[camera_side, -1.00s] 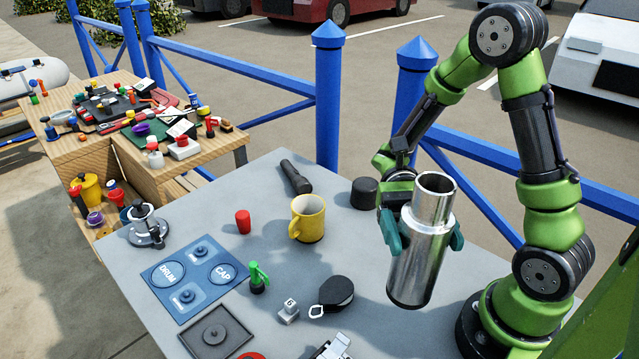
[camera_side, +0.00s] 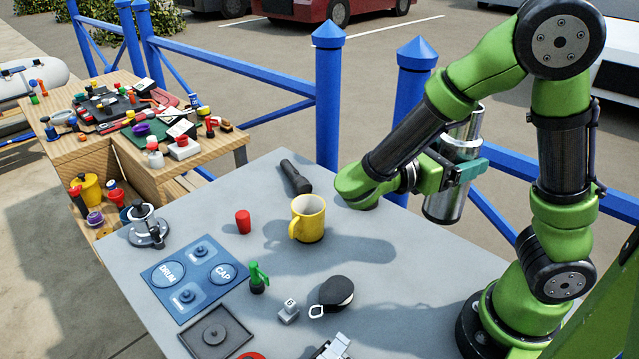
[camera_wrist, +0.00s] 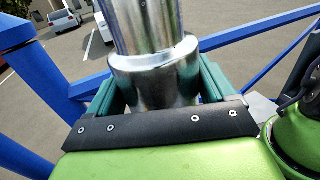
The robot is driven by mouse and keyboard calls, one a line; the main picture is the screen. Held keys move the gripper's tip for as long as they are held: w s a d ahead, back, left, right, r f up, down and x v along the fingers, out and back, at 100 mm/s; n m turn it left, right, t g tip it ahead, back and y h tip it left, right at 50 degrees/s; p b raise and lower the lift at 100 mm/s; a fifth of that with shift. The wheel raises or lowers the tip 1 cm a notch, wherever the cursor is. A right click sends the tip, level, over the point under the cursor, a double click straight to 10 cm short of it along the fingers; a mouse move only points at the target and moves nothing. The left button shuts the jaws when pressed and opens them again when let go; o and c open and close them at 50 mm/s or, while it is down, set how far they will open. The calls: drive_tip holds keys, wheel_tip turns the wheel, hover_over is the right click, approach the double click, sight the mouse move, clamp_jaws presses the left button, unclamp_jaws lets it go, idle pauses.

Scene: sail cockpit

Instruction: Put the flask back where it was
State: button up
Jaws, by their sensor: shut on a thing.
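The flask is a shiny steel cylinder with a narrower neck. In the side view the flask (camera_side: 443,207) is partly hidden behind my arm, slightly tilted, near the table's back right edge. My gripper (camera_side: 468,168) is shut around its body, with teal fingers on it. It appears raised clear of the table, but whether its base is over the tabletop I cannot tell. In the wrist view the flask (camera_wrist: 155,75) stands between the two teal fingers of my gripper (camera_wrist: 158,88); its top is cut off.
The grey table (camera_side: 400,300) holds a yellow mug (camera_side: 308,220), a black cylinder (camera_side: 296,177), a red cap (camera_side: 243,221), a blue mat (camera_side: 165,275) marked DRUM and CAP, a green-topped item (camera_side: 258,278) and a black pouch (camera_side: 337,292). Blue railings (camera_side: 412,100) stand behind. The table's right part is clear.

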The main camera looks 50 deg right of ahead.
drive_tip(key=w+a+r+n+t+h, duration=0.1)
drive_tip(key=w+a+r+n+t, duration=0.1)
drive_tip(key=w+r+n+t, duration=0.65)
wheel_tip(320, 180, down, 21)
drive_tip(key=m, duration=0.2)
drive_tip(key=shift+s+t, duration=0.25)
drive_tip(key=shift+t, duration=0.1)
drive_tip(key=shift+m, duration=0.25)
drive_tip(key=o, duration=1.2)
drive_tip(key=shift+o, duration=0.2)
drive_tip(key=s+a, duration=0.2)
drive_tip(key=a, duration=1)
drive_tip(key=shift+r, duration=0.1)
